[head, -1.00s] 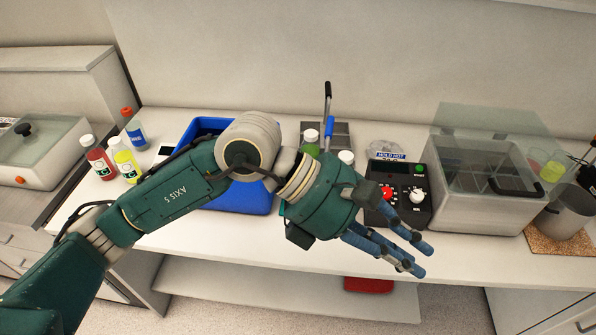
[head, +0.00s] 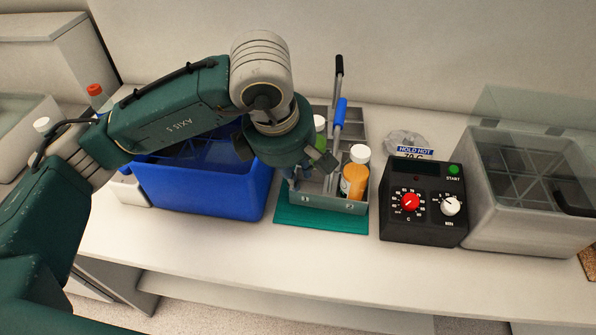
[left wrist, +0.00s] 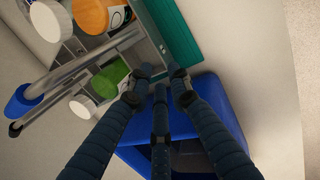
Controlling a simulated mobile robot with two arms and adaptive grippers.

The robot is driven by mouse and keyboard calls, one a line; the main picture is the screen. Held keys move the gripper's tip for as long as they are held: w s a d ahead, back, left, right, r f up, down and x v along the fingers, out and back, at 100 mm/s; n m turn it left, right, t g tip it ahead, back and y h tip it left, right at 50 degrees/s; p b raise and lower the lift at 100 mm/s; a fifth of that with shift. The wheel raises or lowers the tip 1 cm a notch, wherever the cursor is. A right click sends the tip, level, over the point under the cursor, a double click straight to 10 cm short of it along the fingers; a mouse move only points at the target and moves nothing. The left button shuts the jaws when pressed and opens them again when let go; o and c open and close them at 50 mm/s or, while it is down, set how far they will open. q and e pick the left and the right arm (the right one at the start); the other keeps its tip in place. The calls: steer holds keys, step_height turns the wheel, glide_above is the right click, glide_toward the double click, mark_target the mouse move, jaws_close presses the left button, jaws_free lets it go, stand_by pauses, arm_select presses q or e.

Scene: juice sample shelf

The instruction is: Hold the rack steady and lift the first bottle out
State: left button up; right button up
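The grey rack (head: 312,201) stands on a teal mat (head: 320,220) and has an upright handle with a blue grip (head: 341,112). An orange bottle with a white cap (head: 355,181) stands in its front right compartment. A green bottle (head: 320,124) stands farther back, partly hidden by my arm. Both show in the left wrist view, orange (left wrist: 90,14) and green (left wrist: 110,78). My left gripper (head: 305,178) is at the rack's front left part. In the left wrist view its fingertips (left wrist: 160,80) are close together by the rack's wall; contact is unclear. My right gripper is not in view.
A blue bin (head: 205,190) stands just left of the rack, under my left arm. A black control box with dials (head: 423,205) and a clear-lidded metal bath (head: 520,200) stand to the right. The counter's front strip (head: 300,262) is clear.

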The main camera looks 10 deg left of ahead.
mark_target(303, 193)
arm_select(q)
steer(key=b+x, duration=0.5)
steer(key=x, duration=0.3)
steer(key=shift+f, duration=0.1)
steer(key=shift+f+b, duration=0.25)
steer(key=shift+b, duration=0.2)
steer(key=shift+w+d+f+b, duration=0.15)
steer(key=shift+f+b, duration=0.15)
steer(key=shift+b, duration=0.05)
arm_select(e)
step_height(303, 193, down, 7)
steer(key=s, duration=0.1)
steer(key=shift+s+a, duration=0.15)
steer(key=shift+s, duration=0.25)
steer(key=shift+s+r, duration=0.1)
arm_select(q)
jaws_close()
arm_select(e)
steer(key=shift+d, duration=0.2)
